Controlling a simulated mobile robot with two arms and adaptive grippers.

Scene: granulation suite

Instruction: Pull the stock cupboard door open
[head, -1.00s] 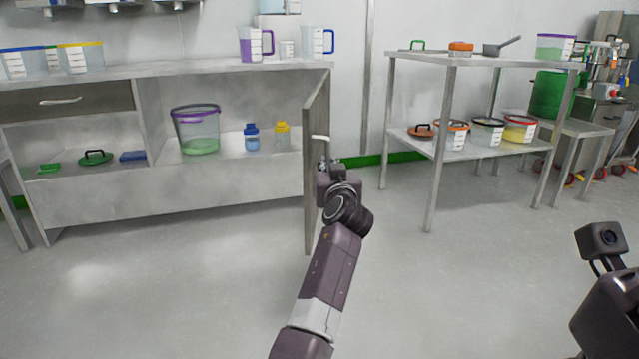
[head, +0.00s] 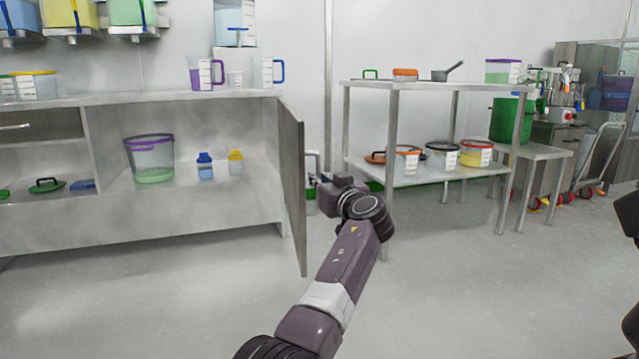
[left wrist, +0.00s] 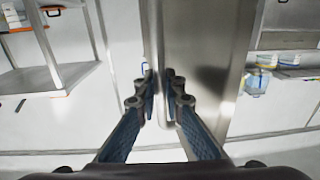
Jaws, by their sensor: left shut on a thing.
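The stock cupboard door (head: 292,185) is a grey panel hinged at the right side of the cupboard opening. It stands swung well out, and the bay behind it is open to view. Its pale bar handle (head: 312,154) shows on the door's outer face. My left gripper (head: 316,180) is at this handle, on the right side of the door. In the left wrist view its two fingers (left wrist: 160,95) are closed on the handle, beside the metallic door panel (left wrist: 205,60). The fingertips are small and partly hidden in the head view.
Inside the cupboard (head: 190,220) stand a purple-rimmed bucket (head: 151,160), a blue bottle (head: 205,167) and a yellow-capped bottle (head: 236,162). A steel shelf table (head: 400,88) stands right of my left arm. The floor in front is clear.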

